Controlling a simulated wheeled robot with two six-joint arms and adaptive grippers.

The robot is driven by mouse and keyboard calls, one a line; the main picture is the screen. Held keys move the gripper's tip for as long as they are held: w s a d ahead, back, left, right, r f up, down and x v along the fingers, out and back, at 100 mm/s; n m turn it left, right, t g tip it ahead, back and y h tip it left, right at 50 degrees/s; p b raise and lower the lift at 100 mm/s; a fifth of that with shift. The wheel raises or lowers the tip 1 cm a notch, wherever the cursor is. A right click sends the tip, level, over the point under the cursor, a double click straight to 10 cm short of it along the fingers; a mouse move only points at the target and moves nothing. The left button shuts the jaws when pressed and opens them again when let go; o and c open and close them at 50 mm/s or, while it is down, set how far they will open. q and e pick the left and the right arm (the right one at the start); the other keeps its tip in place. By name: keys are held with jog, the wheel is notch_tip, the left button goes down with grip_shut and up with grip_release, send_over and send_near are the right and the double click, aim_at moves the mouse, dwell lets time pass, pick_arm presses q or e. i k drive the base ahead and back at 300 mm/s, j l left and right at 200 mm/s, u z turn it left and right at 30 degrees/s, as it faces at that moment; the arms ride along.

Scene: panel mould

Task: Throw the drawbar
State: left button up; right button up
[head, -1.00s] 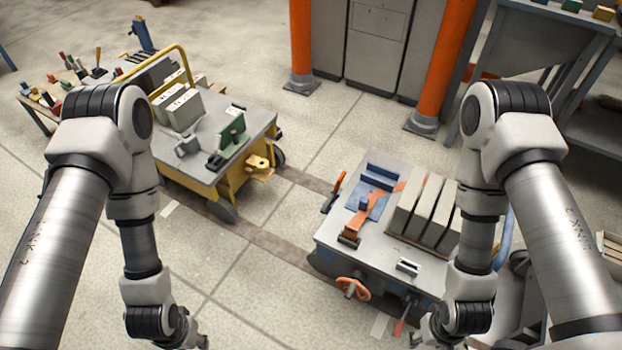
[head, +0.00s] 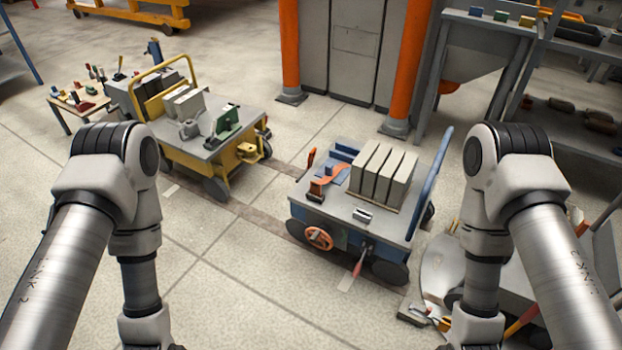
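No part can be clearly told as the drawbar. The blue cart (head: 335,217) stands right of centre. It carries an orange-red upright lever (head: 311,159) at its left edge, an orange handwheel (head: 319,238) on its front and a red-handled lever (head: 359,264) low at the front. The yellow cart (head: 186,160) stands to its left, with a yellow bracket (head: 247,152) on the side facing the blue cart. My two arms come down at left and right, in front of the carts. Both grippers are cut off by the bottom edge, so their fingers are hidden.
Grey slabs (head: 378,176) stand upright on the blue cart. Orange posts (head: 408,70) and grey cabinets (head: 343,45) are behind. A shelf rack (head: 570,125) is at right, with clutter below it. Open floor (head: 215,260) lies in front of the carts.

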aim_at(311, 156)
jog(key=i+z, duration=0.15)
jog(key=i, duration=0.7)
jog(key=i+j+z, duration=0.1)
jog(key=i+j, duration=0.15)
jog(key=i, duration=0.55)
